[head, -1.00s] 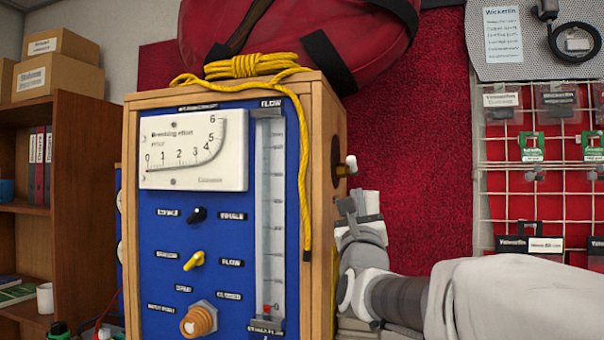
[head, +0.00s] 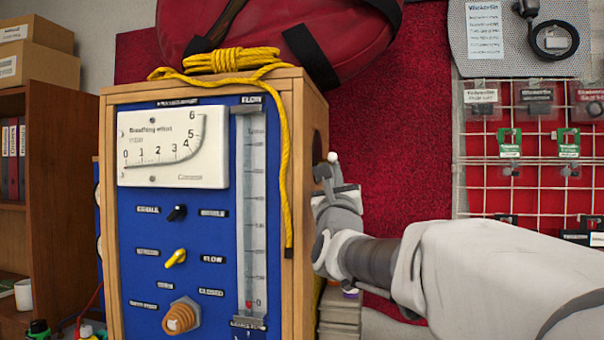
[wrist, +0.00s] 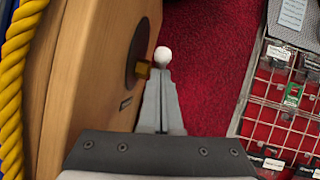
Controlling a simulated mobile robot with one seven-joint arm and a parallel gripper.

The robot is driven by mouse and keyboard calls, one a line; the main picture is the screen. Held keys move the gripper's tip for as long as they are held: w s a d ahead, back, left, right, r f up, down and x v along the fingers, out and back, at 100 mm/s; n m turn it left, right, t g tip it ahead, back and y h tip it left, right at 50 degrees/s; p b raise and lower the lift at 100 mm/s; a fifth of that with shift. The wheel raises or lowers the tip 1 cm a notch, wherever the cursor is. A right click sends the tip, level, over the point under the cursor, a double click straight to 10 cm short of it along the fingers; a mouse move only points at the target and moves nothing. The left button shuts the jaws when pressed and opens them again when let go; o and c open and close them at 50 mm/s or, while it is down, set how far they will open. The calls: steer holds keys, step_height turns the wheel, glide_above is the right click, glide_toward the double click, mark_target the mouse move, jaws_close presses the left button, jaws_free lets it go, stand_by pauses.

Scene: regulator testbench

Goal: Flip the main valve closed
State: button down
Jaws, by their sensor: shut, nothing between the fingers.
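A lever with a white ball end (wrist: 162,56) sticks out from the right side of the wooden test box (wrist: 85,75). Its brass stem (wrist: 143,70) comes out of a dark round plate (wrist: 137,47) on that side. In the head view the white ball (head: 332,157) shows just beyond the box's right edge. My gripper (wrist: 160,80) is shut and empty. Its fingertips are right below the white ball in the wrist view, close to the stem; I cannot tell whether they touch. In the head view my gripper (head: 328,178) is beside the box's right side. Part of the lever is hidden behind the fingers.
The blue front panel (head: 205,290) carries a gauge, a flow tube and several knobs. A yellow rope (head: 284,170) hangs over the box's front right edge. A red bag (head: 260,40) lies on top. A wire rack (head: 535,180) stands at the right.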

steer(key=shift+r+g+p, duration=0.3)
steer(key=shift+r+p, duration=0.05)
steer(key=shift+p, duration=0.1)
step_height(320, 180, up, 2)
steer(key=g+p, duration=0.2)
steer(key=p, duration=0.2)
steer(key=shift+s+a+m, duration=0.1)
steer(key=shift+m, duration=0.2)
steer(key=shift+w+d+r+g+y+p, duration=0.15)
steer(key=shift+r+g+p, duration=0.4)
steer(key=shift+p, duration=1.05)
steer(key=shift+w+r+g+y+p, duration=0.15)
steer(key=shift+r+g+p, duration=0.35)
steer(key=shift+p, duration=1.05)
steer(key=shift+w+d+r+g+p, duration=0.1)
steer(key=shift+w+r+g+p, duration=0.3)
steer(key=shift+p, duration=1.2)
steer(key=shift+w+d+r, duration=0.15)
steer(key=shift+w+r, duration=0.25)
steer(key=shift+r, duration=0.2)
steer(key=shift+w+d+r, duration=0.15)
steer(key=shift+w+r, duration=0.2)
steer(key=shift+r, duration=0.2)
steer(key=shift+w+d+r+p, duration=0.15)
steer(key=shift+w+r+p, duration=0.2)
steer(key=shift+w, duration=0.2)
steer(key=shift+d+r, duration=0.1)
steer(key=shift+r, duration=0.1)
steer(key=shift+f, duration=0.1)
